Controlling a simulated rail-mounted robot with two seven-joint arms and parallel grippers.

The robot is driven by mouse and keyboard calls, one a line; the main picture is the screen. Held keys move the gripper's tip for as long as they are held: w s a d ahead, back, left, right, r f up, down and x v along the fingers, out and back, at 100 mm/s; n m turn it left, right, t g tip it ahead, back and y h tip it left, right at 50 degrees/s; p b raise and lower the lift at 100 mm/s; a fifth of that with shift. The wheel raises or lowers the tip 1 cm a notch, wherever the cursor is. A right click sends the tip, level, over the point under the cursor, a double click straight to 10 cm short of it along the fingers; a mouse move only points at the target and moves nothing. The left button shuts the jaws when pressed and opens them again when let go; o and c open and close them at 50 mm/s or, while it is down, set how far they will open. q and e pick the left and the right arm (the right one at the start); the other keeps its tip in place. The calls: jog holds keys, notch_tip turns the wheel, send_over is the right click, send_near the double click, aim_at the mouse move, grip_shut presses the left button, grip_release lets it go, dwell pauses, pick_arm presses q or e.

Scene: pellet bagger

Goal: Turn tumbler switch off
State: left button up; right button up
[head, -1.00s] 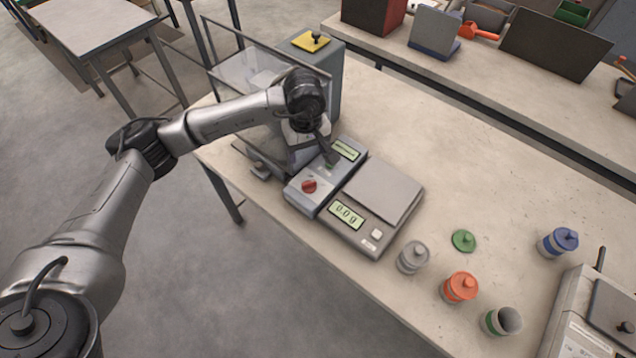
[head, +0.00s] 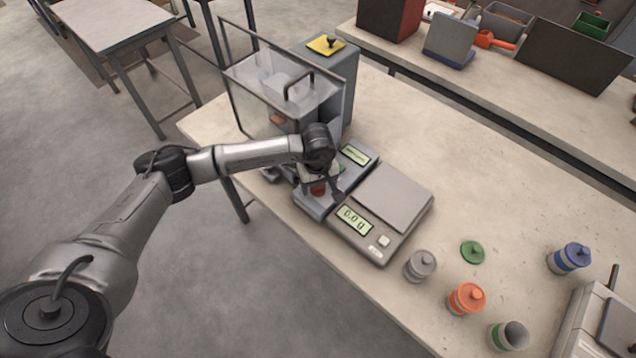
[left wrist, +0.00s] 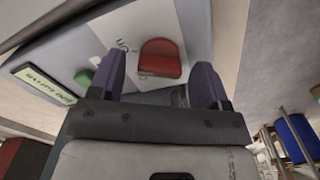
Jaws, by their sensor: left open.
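The red tumbler switch (head: 318,188) sits on the grey control panel (head: 311,206) of the bagger, partly hidden by my left gripper in the head view. I cannot tell whether a finger touches the switch. My right gripper is out of view.
A scale (head: 382,213) reading 0.0 g stands right beside the panel. The green button (left wrist: 84,77) and lit display (left wrist: 43,84) are on the same panel. The clear-walled bagger guard (head: 262,95) rises behind. Several jars stand at the front right, including an orange-lidded jar (head: 467,298).

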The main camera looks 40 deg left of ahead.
pick_arm(q)
jog(key=shift+c, duration=0.5)
jog(key=c, duration=0.8)
